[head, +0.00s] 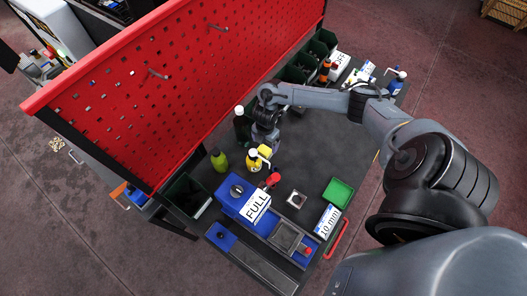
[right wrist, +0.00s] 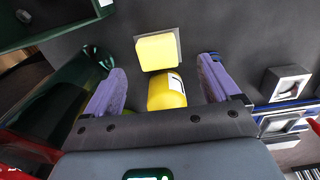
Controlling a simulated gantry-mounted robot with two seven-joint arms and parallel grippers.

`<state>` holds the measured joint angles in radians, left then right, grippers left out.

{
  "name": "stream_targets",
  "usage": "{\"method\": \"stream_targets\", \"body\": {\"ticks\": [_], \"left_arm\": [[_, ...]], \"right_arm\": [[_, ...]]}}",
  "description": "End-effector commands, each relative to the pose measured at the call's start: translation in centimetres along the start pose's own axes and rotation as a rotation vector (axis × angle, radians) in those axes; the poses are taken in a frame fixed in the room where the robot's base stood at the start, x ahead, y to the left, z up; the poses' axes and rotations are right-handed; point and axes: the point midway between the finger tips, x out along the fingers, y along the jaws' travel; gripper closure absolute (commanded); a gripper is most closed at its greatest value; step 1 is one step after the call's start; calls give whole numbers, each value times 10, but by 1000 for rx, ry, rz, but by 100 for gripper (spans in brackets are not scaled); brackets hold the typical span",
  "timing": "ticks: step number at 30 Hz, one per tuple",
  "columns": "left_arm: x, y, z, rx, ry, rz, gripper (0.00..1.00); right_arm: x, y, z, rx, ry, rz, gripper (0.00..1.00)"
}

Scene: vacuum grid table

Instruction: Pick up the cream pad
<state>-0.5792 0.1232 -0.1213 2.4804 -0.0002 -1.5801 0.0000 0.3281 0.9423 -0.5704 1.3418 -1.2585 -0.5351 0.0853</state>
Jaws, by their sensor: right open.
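A pale yellow square pad (right wrist: 156,50), the nearest match to the cream pad, shows on a grey square plate in the right wrist view. In the head view it seems to be the small yellow patch (head: 265,151) beside a yellow bottle (head: 253,161). A rounded yellow body, likely that bottle, shows in the right wrist view (right wrist: 167,92), closer to the camera than the pad. My right gripper (right wrist: 163,72) is open, its purple fingers apart with nothing clasped. In the head view my right gripper (head: 265,144) hangs above the pad area. My left gripper is not in view.
A green bottle (head: 219,161) and a dark bottle (head: 241,127) stand left of my right gripper. A red perforated panel (head: 170,85) rises behind the grey table (head: 312,150). A blue FULL box (head: 232,203) and a green tray (head: 338,192) lie toward the front.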

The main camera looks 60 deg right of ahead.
Motion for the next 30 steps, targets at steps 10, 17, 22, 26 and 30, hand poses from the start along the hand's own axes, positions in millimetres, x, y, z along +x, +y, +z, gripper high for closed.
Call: {"method": "stream_targets", "body": {"ticks": [10, 17, 22, 26, 30], "left_arm": [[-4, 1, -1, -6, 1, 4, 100], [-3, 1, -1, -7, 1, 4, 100], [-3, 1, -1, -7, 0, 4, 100], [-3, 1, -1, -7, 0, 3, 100], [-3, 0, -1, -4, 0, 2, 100]], "right_arm": [[36, 3, -3, 3, 2, -2, 11], [52, 3, -2, 0, 0, 1, 11], [52, 4, -2, 0, 0, 1, 11], [52, 3, -2, 0, 0, 1, 23], [52, 3, -2, 0, 0, 1, 44]]}}
